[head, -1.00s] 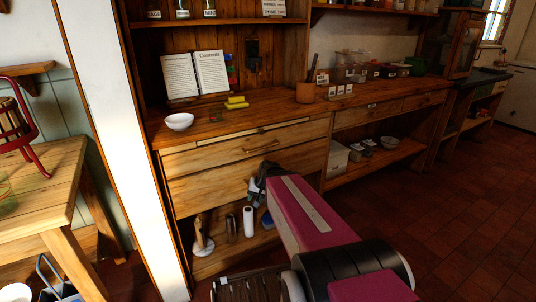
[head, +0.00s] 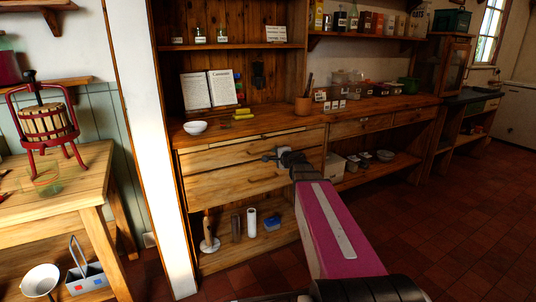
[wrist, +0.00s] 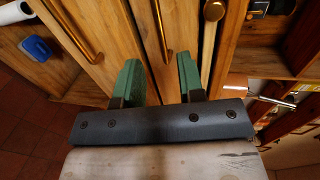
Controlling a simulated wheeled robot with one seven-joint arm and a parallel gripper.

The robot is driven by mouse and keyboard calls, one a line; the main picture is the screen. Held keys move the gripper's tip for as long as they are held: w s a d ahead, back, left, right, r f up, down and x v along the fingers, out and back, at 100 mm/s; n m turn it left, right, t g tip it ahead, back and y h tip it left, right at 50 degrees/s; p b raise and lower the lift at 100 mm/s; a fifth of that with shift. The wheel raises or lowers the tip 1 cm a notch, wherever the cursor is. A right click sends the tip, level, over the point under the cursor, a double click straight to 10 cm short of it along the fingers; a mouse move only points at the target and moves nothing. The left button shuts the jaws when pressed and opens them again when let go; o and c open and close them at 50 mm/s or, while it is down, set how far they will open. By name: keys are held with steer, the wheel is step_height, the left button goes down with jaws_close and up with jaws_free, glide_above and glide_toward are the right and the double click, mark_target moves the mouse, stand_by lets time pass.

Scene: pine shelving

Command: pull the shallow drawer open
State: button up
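The shallow drawer (head: 220,157) is the upper wooden front under the counter, and it looks shut. My gripper (head: 272,156) is in front of this drawer. In the wrist view my gripper (wrist: 157,80) has its two green fingers apart, one on each side of the handle's line. Nothing is clamped between them. I cannot tell how far the fingertips are from the handle.
A deeper drawer (head: 225,186) lies below, with its own brass handle (wrist: 80,35). A white bowl (head: 195,127) stands on the counter (head: 275,121). The floor at right is clear.

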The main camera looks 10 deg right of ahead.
mark_target(267, 151)
steer(key=x, duration=0.9)
steer(key=shift+w+a, duration=0.15)
steer(key=shift+w, duration=0.1)
jaws_close()
